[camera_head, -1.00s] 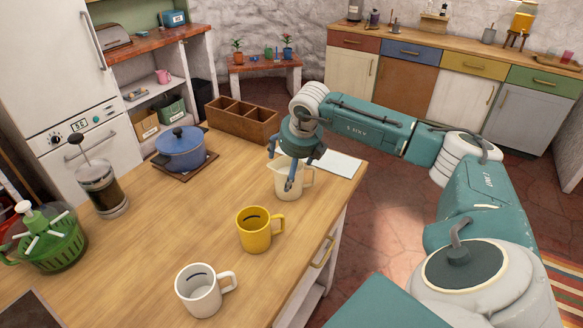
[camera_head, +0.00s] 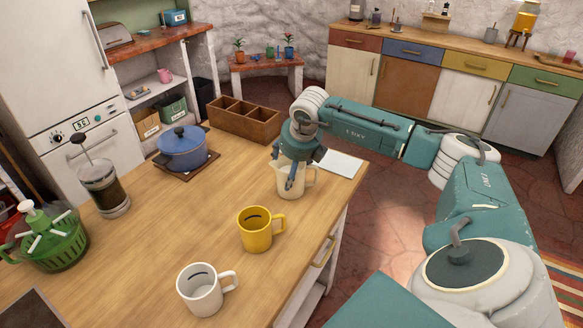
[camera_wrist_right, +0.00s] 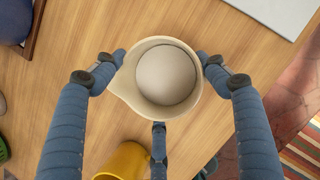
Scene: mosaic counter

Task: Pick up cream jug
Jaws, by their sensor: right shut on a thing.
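The cream jug (camera_head: 291,181) is a pale cream pitcher standing upright on the wooden counter near its right edge. In the right wrist view the jug (camera_wrist_right: 166,76) shows from above, with its round opening and a spout at the lower left. My right gripper (camera_head: 291,168) is over the jug from above, fingers around its upper part. In the right wrist view two fingers touch its rim from left and right, and a third finger is at the lower side. The gripper is shut on the jug. My left gripper is not in view.
A yellow mug (camera_head: 255,229) stands close in front of the jug, and a white mug (camera_head: 200,289) nearer still. A wooden box (camera_head: 244,120) is behind left, a blue pot (camera_head: 182,150) and a French press (camera_head: 105,186) further left. A white sheet (camera_head: 340,163) lies behind right.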

